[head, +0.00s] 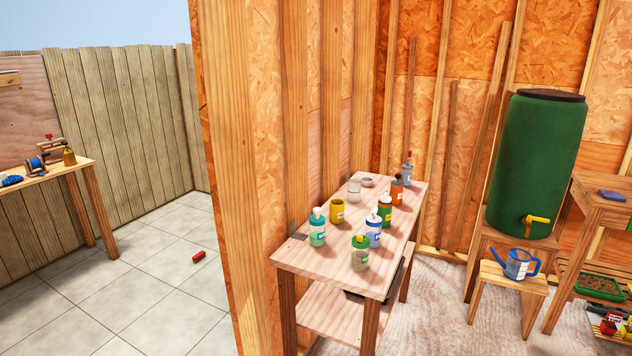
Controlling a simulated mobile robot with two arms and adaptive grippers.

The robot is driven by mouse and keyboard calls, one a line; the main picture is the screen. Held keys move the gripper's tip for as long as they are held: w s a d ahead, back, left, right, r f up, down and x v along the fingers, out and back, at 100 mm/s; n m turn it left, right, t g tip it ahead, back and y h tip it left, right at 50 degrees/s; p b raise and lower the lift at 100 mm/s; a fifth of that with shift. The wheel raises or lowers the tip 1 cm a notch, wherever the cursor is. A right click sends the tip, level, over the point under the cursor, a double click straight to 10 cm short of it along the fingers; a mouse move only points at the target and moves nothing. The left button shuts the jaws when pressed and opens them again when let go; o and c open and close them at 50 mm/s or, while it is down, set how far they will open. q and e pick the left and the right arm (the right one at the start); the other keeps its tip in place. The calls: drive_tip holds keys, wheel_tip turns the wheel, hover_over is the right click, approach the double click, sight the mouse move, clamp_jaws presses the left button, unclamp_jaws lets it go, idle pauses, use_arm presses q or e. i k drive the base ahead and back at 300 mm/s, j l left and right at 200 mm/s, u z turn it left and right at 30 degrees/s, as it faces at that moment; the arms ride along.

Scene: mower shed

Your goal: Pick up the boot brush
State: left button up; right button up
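I cannot make out a boot brush for certain. A small blue object (12,180) lies on the wooden bench (70,165) at the left edge; it is too small to identify. A flat blue item (612,195) lies on the wooden stand (602,212) at the right edge; it is also unclear. Neither of my grippers is in view.
A wooden table (315,258) holds several bottles and jars beside a wall end (240,150). A red cylinder (199,256) lies on the tiled floor (140,285), which is mostly clear. A green barrel (535,165) and watering can (518,264) stand right.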

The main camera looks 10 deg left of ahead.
sight(196, 258)
drive_tip(key=i+j+u, duration=0.3)
drive_tip(key=i+j, duration=1.65)
drive_tip(key=j, duration=0.3)
drive_tip(key=i+j, duration=0.1)
drive_tip(key=j, duration=0.3)
drive_tip(key=i+j, duration=0.15)
drive_tip(key=j, duration=0.3)
drive_tip(key=i+j+u, duration=0.1)
drive_tip(key=j, duration=0.3)
drive_tip(key=i+j, duration=0.15)
drive_tip(key=j, duration=0.3)
